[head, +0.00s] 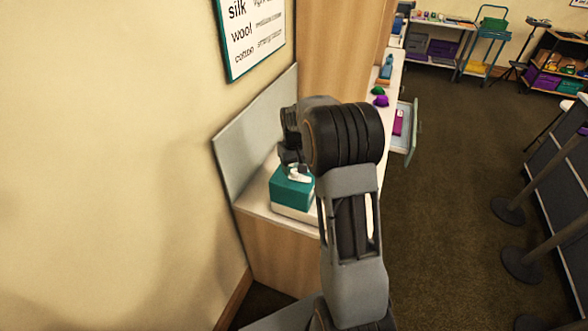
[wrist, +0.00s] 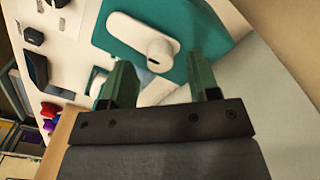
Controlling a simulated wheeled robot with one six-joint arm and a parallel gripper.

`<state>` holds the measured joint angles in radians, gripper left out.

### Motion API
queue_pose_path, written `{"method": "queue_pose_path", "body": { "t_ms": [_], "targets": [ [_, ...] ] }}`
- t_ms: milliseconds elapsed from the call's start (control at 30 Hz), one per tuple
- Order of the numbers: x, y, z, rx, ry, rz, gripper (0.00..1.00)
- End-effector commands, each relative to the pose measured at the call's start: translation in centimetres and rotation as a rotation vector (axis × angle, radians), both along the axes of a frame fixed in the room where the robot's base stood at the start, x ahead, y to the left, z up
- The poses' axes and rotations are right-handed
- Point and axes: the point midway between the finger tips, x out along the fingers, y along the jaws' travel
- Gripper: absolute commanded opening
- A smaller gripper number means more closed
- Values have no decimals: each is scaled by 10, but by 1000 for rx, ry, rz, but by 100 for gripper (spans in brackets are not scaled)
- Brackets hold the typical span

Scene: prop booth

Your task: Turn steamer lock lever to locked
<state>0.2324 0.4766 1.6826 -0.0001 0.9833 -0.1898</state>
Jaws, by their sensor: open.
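The steamer (head: 291,188) is a teal box on a white base, standing on the counter. Its lock lever (head: 299,174) is white and shows on top, partly covered by my gripper (head: 291,160). In the wrist view the lever (wrist: 133,31) is a rounded white bar with a raised round knob at its lower right end, lying on the teal steamer top (wrist: 190,28). My gripper (wrist: 162,70) is open there, with one green finger on each side below the knob. The knob lies between the finger lines; I cannot tell whether either finger touches it.
The counter (head: 250,195) has a grey back panel (head: 255,130) along the wall. A fabric sign (head: 255,35) hangs above. The floor at right is clear up to dark post bases (head: 522,264).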

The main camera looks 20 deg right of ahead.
Motion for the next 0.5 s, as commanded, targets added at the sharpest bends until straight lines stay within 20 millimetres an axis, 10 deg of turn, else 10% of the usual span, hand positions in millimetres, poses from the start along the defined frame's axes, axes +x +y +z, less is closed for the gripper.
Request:
{"method": "queue_pose_path", "body": {
  "t_ms": [500],
  "targets": [
    [0,0,-19,0,-1,0,55]
  ]
}}
